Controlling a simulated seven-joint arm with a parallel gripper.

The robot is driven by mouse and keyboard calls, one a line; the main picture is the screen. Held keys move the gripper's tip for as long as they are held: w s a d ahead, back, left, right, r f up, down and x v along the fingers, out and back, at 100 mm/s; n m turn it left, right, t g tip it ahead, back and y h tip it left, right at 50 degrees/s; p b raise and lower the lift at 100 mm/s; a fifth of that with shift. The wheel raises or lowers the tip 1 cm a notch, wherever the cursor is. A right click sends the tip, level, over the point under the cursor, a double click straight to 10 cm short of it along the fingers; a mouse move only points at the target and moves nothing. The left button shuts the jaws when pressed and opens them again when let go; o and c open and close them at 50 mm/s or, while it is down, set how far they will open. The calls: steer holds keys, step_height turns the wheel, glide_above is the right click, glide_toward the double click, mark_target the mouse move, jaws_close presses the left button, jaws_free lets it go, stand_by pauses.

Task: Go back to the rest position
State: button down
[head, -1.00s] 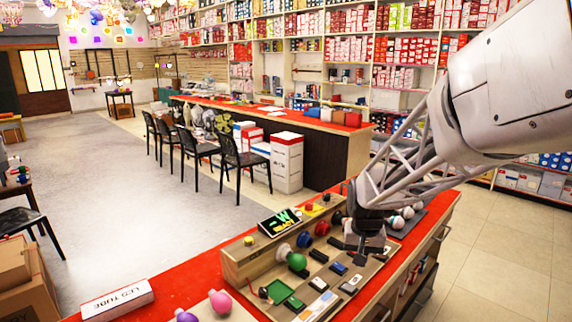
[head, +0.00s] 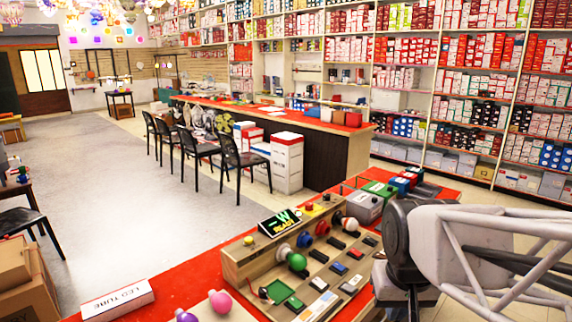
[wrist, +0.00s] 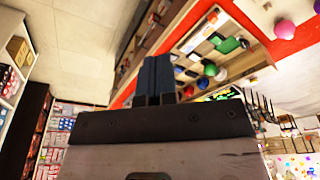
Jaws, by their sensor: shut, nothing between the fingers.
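My gripper shows in the wrist view (wrist: 157,62), its two dark fingers pressed together with nothing between them. In the head view my arm is at the lower right, beside the right end of the wooden control panel (head: 243,268). The gripper is clear of the panel and of the objects on it. The wrist view shows the panel ahead of and to the right of the fingers, upside down. The fingertips are hard to make out in the head view.
The red counter (head: 190,278) holds a small READY display (head: 280,222), an LED TUBE box (head: 118,299), a pink ball (head: 220,301) and a grey box (head: 363,207). A green box (head: 379,190) stands behind. Chairs and a second counter (head: 330,150) are farther back.

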steer(key=s, duration=0.6)
